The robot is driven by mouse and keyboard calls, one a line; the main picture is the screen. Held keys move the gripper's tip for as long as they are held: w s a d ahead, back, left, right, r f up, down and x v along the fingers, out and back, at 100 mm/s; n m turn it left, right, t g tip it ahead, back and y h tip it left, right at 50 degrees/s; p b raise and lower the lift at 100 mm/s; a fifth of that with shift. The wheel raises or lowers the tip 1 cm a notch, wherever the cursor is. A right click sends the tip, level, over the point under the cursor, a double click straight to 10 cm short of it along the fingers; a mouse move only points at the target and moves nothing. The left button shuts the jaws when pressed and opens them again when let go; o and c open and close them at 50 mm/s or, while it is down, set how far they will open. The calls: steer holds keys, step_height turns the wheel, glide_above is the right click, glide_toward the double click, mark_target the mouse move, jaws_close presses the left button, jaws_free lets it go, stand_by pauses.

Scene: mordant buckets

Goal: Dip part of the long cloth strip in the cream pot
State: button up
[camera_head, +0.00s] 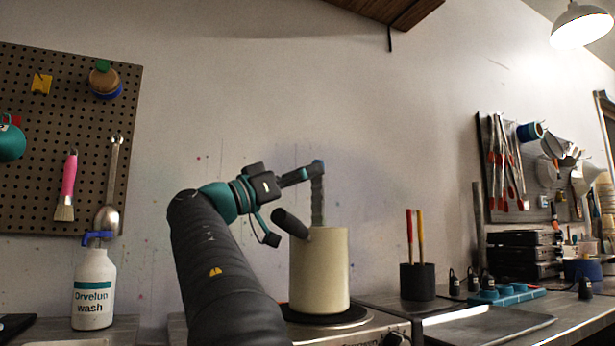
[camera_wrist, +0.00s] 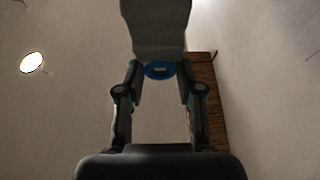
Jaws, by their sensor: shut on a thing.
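The cream pot (camera_head: 320,275) stands upright on a dark round hotplate, its black handle (camera_head: 291,223) pointing up and left. My gripper (camera_head: 316,170) is above the pot and shut on the blue-tipped upper end of the long grey cloth strip (camera_head: 318,203). The strip hangs straight down to the pot's rim. Its lower end is hidden by the pot's wall, and I cannot tell how deep it reaches. In the wrist view, my gripper (camera_wrist: 160,71) has the blue end between its fingertips, and the grey strip (camera_wrist: 156,28) extends beyond them.
A white wash bottle (camera_head: 94,290) stands at the left. Right of the pot are a black holder (camera_head: 417,281) with red and yellow sticks, a metal tray (camera_head: 490,326) and a blue rack (camera_head: 505,294). Pegboards with tools hang on the wall.

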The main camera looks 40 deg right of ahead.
steer(key=shift+s+a, duration=0.25)
steer(key=shift+a, duration=0.15)
steer(key=shift+d, duration=0.1)
steer(key=shift+w+d, duration=0.4)
steer(key=shift+d, duration=0.2)
steer(key=shift+a, duration=0.1)
steer(key=shift+s+a+b, duration=0.35)
steer(key=shift+s+a, duration=0.05)
steer(key=shift+a, duration=0.2)
steer(key=shift+d, duration=0.1)
